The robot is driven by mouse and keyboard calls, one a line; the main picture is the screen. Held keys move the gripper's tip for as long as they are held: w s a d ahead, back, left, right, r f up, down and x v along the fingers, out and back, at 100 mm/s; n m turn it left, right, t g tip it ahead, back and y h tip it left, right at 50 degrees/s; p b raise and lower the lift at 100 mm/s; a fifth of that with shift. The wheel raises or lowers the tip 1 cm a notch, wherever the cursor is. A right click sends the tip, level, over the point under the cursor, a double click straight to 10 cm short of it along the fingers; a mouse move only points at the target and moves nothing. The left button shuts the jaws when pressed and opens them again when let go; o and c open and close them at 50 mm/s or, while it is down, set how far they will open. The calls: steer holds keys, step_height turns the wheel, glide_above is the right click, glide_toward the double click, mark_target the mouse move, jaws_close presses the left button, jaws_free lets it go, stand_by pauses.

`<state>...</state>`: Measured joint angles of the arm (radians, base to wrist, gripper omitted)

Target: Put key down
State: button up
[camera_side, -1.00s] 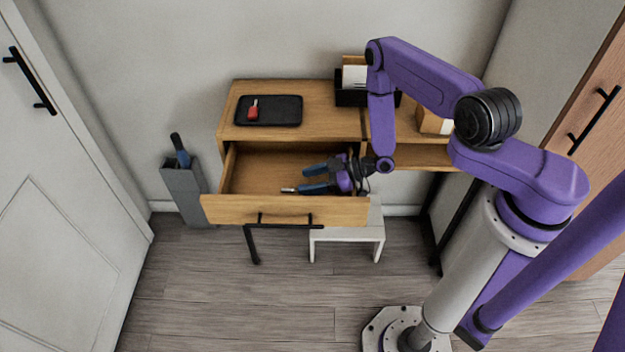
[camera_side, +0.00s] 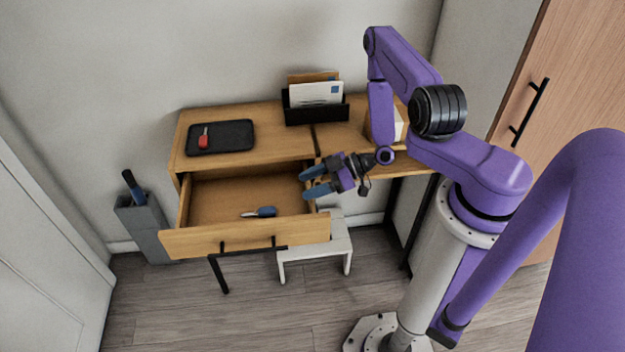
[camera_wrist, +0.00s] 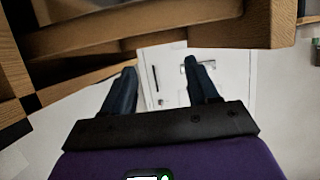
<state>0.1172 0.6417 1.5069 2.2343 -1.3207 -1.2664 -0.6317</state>
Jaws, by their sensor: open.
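A key with a blue head (camera_side: 264,212) and a metal shaft lies flat on the floor of the open wooden drawer (camera_side: 195,243), near its front. A second key with a red head (camera_side: 203,143) lies on a black tray (camera_side: 237,136) on the desk top. My gripper (camera_side: 308,184) is open and empty at the right end of the drawer, to the right of the blue key and apart from it. In the wrist view, both blue fingers (camera_wrist: 160,66) stand apart with nothing between them. Neither key shows there.
A letter holder (camera_side: 316,112) with envelopes stands at the back of the desk. A white stool (camera_side: 338,245) stands under the drawer's right side. A grey umbrella stand (camera_side: 145,225) is at the left. Much of the drawer floor is clear.

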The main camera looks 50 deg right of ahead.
steer(key=w+n+g, duration=0.1)
steer(key=w+d+n+g+h, duration=0.1)
steer(key=g, duration=0.1)
steer(key=shift+d+f, duration=0.1)
steer(key=shift+f, duration=0.05)
steer(key=a+r+n+g+h, duration=0.15)
steer(key=r+h, duration=0.25)
steer(key=r, duration=0.4)
steer(key=a+r+n+g+h, duration=0.1)
steer(key=a+r+g+h, duration=0.2)
steer(key=r, duration=0.4)
steer(key=s+r, duration=0.4)
steer(key=s, duration=0.4)
steer(key=s+a+r+g, duration=0.1)
steer(key=s+r, duration=0.3)
steer(key=s, duration=0.4)
steer(key=s+r+g+h, duration=0.1)
steer(key=s+r, duration=0.3)
steer(key=s, duration=0.3)
steer(key=shift+s+a+r+m, duration=0.25)
steer(key=shift+s+a+m, duration=0.15)
steer(key=shift+m, duration=0.05)
